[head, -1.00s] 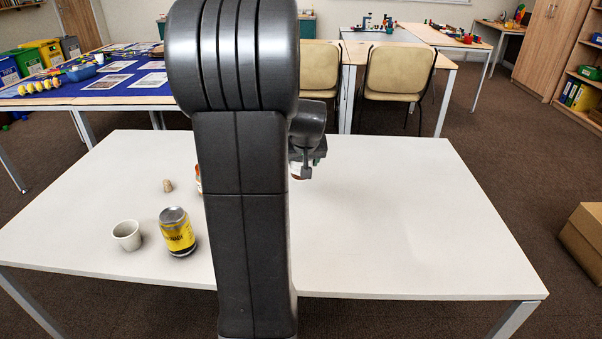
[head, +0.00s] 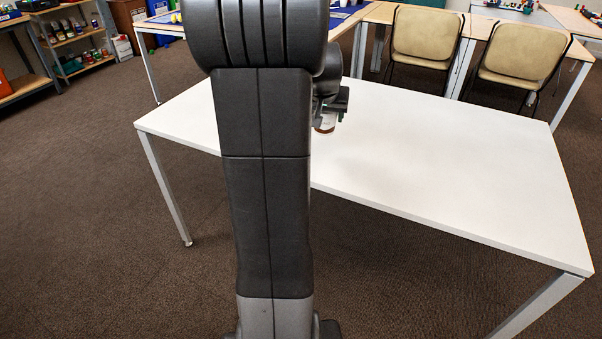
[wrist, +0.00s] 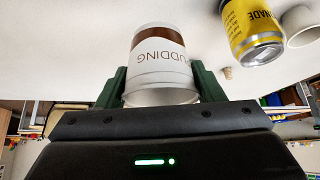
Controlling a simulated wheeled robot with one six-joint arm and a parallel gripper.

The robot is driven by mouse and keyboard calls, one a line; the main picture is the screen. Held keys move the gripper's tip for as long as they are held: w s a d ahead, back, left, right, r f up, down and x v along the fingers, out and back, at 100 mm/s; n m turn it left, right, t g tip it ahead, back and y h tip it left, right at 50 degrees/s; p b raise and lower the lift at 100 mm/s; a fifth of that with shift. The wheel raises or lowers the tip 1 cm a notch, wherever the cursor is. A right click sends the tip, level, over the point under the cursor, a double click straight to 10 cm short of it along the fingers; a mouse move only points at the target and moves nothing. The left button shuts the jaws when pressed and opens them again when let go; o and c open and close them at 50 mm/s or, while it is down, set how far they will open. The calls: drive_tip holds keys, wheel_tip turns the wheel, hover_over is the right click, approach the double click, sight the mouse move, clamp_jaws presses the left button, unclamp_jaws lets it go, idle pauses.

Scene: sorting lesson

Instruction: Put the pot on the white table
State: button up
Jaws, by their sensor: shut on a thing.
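The pot (wrist: 158,62) is white with a brown band and the word "PUDDING", upside down in the wrist view. My gripper (wrist: 157,84) is shut on it, with a dark green finger on each side. In the head view the pot (head: 325,122) shows partly below my gripper (head: 330,107), just right of my arm. The white table (head: 440,150) spreads behind and to the right. I cannot tell whether the pot touches the tabletop. My arm hides part of the table.
In the wrist view a yellow can (wrist: 252,28), a white cup (wrist: 301,26) and a small cork-like piece (wrist: 228,73) stand on the table right of the pot. The table's right part is clear in the head view. Two beige chairs (head: 425,35) stand behind it.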

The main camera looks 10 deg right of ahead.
sight(323, 128)
drive_tip(key=f+b, duration=0.1)
drive_tip(key=f, duration=0.3)
drive_tip(key=shift+a+f, duration=0.15)
drive_tip(key=shift+a, duration=0.05)
drive_tip(key=shift+f+b, duration=0.75)
drive_tip(key=shift+f, duration=2.1)
drive_tip(key=shift+f, duration=0.15)
drive_tip(key=o, duration=0.9)
drive_tip(key=shift+r, duration=0.3)
drive_tip(key=p+v, duration=0.2)
drive_tip(key=v, duration=0.9)
drive_tip(key=shift+s+r, duration=0.25)
drive_tip(key=shift+r, duration=0.05)
